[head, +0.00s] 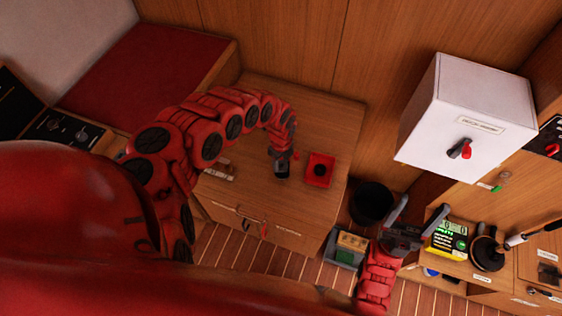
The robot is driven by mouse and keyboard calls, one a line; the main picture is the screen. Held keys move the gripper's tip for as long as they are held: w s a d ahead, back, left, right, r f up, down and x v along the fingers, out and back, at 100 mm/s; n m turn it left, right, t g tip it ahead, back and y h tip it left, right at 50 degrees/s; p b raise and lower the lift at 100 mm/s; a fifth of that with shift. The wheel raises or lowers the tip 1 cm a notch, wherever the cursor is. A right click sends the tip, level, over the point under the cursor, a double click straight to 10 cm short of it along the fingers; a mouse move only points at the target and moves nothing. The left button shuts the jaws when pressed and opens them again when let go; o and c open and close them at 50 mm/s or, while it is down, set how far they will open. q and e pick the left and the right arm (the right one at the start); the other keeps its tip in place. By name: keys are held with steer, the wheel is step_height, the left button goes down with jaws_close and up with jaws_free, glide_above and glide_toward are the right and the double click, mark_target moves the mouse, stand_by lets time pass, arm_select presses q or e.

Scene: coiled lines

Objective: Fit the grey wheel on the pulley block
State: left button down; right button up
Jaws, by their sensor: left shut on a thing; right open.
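My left gripper (283,168) is over the wooden cabinet top, pointing down and shut on a small dark grey thing. That thing looks to be the grey wheel, but the fingers hide most of it. Just right of it is a small red square tray (309,180) with a round black thing (320,170) in it. A small pale and brown piece (219,172) lies left of the gripper on the cabinet top; it may be the pulley block, but it is too small to be sure. My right gripper (421,211) is open and empty, off the cabinet at the lower right.
The wooden cabinet top (335,120) is clear at its back and right. A black bin (371,202) stands right of it. A white box (465,110) hangs at the upper right.

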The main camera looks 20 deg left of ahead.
arm_select(q)
steer(key=shift+f, duration=0.2)
stand_by(0.3)
steer(key=shift+f, duration=0.1)
steer(key=shift+s, duration=0.1)
stand_by(2.9)
steer(key=shift+r, duration=0.35)
steer(key=shift+d+f, duration=0.1)
steer(key=shift+f, duration=0.25)
stand_by(1.0)
steer(key=shift+r, duration=0.35)
stand_by(1.4)
